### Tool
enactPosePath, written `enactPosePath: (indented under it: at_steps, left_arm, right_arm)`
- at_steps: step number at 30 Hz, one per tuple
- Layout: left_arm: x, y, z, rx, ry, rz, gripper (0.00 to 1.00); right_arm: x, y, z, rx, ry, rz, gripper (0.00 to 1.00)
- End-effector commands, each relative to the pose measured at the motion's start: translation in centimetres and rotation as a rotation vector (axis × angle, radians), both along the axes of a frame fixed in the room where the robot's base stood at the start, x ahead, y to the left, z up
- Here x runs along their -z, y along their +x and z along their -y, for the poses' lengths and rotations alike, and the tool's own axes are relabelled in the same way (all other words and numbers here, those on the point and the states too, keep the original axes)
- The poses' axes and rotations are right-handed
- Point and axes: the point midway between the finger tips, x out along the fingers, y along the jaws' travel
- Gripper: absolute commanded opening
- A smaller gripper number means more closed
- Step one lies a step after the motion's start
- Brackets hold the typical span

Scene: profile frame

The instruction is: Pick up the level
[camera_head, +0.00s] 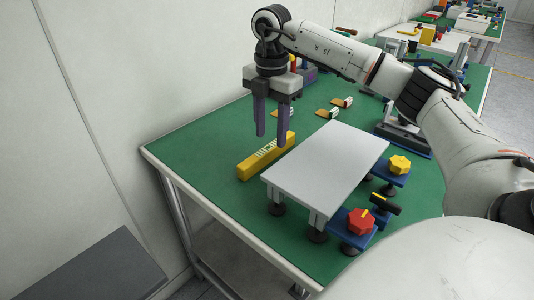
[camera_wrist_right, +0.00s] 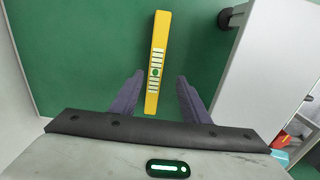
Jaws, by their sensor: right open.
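The yellow level (camera_head: 265,155) lies flat on the green table top, left of a raised grey plate. My right gripper (camera_head: 270,140) is open above it, fingers pointing down. In the right wrist view the level (camera_wrist_right: 157,60) runs away from the gripper (camera_wrist_right: 155,95), its near end between the two spread fingers without visible contact. In the head view the fingers partly cover the level. My left gripper is not in view.
The raised grey plate (camera_head: 325,165) stands on dark feet close to the level's right. Small orange-and-white pieces (camera_head: 328,113) lie behind. The green table (camera_head: 195,150) is clear to the left.

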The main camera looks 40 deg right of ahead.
Motion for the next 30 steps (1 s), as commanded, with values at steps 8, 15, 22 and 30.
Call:
enactPosePath:
  at_steps: [8, 15, 22, 30]
  left_arm:
    - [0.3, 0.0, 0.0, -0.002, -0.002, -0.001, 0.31]
    - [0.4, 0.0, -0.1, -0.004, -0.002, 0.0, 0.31]
    - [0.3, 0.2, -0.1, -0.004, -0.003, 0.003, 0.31]
    - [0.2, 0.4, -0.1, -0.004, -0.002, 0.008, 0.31]
  right_arm:
    - [2.7, 0.4, 0.0, 0.0, 0.0, -0.003, 0.42]
    - [5.8, 0.7, 0.0, 0.0, 0.0, 0.0, 0.42]
    - [6.1, 0.7, 0.0, 0.0, 0.0, 0.0, 0.42]
    - [6.1, 0.7, 0.0, 0.0, 0.0, 0.001, 0.05]
